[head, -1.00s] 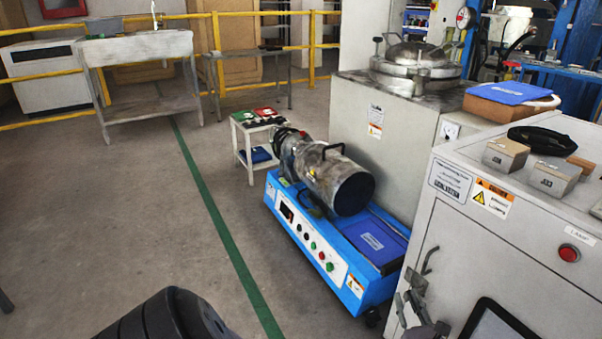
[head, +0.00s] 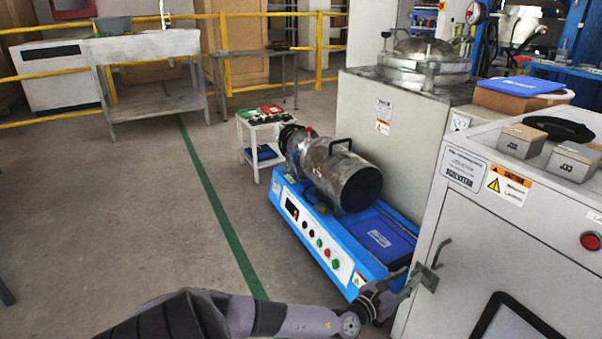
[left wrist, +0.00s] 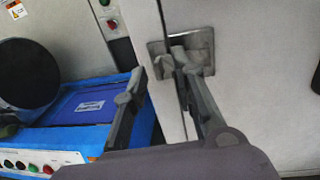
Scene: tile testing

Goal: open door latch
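The door latch (head: 428,274) is a grey metal handle on a recessed plate at the left edge of the white cabinet door (head: 480,262). In the left wrist view the latch plate (left wrist: 196,50) is ahead, partly covered by the fingers. My left gripper (head: 402,284) is at the latch, its arm reaching in from the bottom left. In the left wrist view its two fingers (left wrist: 160,66) are apart. The right finger overlaps the latch, and the left finger is left of the door edge. I cannot tell whether they touch the latch. My right gripper is not in view.
A blue machine (head: 345,262) with a metal cylinder (head: 345,180) stands just left of the cabinet, close to the left gripper. Two small blocks (head: 572,160) and a black item (head: 556,127) lie on the cabinet top. The floor (head: 120,220) to the left is clear.

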